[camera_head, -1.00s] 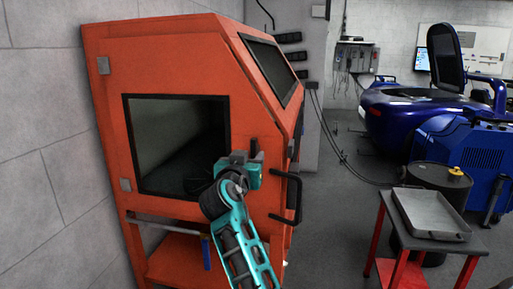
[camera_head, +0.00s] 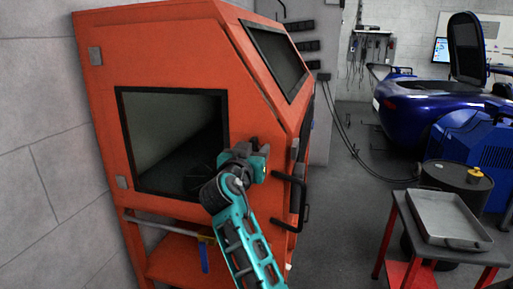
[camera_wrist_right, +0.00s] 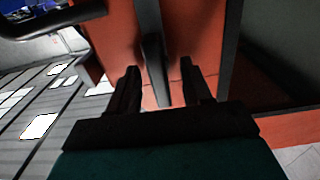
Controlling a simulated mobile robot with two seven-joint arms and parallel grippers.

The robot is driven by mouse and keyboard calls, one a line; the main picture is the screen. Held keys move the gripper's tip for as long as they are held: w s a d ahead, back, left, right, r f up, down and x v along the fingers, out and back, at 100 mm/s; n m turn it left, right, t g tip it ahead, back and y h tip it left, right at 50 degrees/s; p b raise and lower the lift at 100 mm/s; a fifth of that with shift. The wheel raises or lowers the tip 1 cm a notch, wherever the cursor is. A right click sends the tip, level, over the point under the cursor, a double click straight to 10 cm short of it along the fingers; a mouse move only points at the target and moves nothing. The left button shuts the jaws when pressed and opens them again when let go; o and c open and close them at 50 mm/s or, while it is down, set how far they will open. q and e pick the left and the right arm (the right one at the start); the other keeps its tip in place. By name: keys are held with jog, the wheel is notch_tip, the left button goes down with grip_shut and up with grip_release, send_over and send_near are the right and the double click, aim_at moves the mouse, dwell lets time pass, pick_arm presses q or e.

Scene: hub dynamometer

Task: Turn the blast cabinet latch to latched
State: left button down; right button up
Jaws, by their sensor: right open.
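The orange blast cabinet (camera_head: 180,55) stands at the left in the head view, with a dark window in its side door. My right gripper (camera_head: 262,150) is at the door's right edge, beside the window and just left of the black door handle (camera_head: 303,200). In the right wrist view the latch (camera_wrist_right: 155,70) is a dark bar lying between the two fingers of my open right gripper (camera_wrist_right: 160,88). Gaps show on both sides of the bar. In the head view my gripper covers most or all of the latch. My left gripper is out of view.
The door handle sticks out close to my right gripper and shows at the upper left of the right wrist view (camera_wrist_right: 55,18). A cart with a grey tray (camera_head: 447,218) stands at the right, by a black drum (camera_head: 450,178). Open floor lies between cabinet and cart.

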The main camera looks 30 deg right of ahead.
jog(key=shift+w+d, duration=0.1)
jog(key=shift+c, duration=0.4)
grip_shut()
